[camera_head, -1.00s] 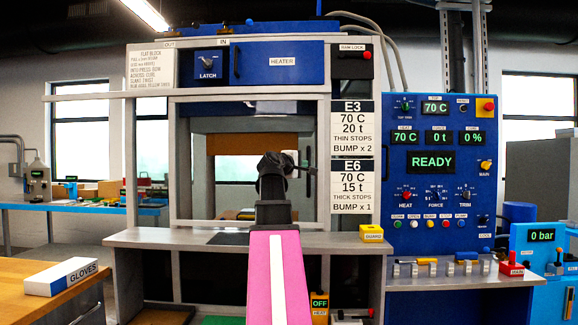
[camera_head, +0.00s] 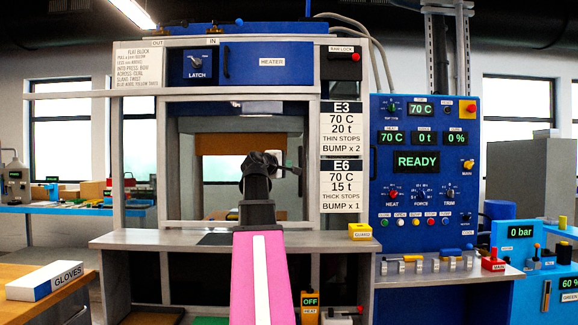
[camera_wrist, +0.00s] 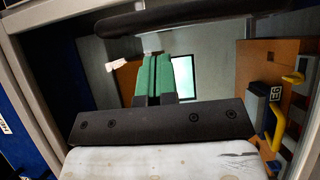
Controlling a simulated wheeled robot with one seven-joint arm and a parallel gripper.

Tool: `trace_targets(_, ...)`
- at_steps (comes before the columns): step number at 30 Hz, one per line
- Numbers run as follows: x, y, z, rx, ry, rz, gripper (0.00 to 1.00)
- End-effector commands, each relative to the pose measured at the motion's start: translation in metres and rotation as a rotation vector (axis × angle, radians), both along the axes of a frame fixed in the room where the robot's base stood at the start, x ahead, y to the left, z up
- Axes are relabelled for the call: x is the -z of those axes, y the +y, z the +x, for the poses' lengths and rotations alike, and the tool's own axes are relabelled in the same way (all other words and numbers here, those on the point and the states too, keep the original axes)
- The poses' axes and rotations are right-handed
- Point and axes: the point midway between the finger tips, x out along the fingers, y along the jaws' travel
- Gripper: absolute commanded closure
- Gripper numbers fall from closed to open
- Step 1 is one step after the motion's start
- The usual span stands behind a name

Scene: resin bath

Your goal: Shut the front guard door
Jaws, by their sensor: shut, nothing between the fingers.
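The front guard door (camera_head: 163,190) is a pale metal frame around the see-through opening on the front of the press. A long rail (camera_head: 70,95) runs above it and out to the left.
The press bench (camera_head: 140,239) lies below the opening. A yellow GUARD box (camera_head: 360,231) sits at its right. The blue control panel (camera_head: 425,205) reads READY. A glove box (camera_head: 45,280) lies on the wooden table at left. Yellow handles (camera_wrist: 293,78) show at right in the wrist view.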

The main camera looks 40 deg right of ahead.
Motion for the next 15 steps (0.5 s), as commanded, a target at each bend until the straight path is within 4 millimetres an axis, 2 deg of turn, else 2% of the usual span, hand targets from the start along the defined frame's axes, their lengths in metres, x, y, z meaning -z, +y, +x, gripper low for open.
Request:
trace_targets(1,0.0,0.003,0.003,-0.003,-0.001,-0.001,1.0)
trace_targets(9,0.001,0.053,-0.015,-0.006,-0.003,-0.001,1.0)
trace_targets(15,0.001,0.083,-0.024,-0.006,-0.002,0.0,1.0)
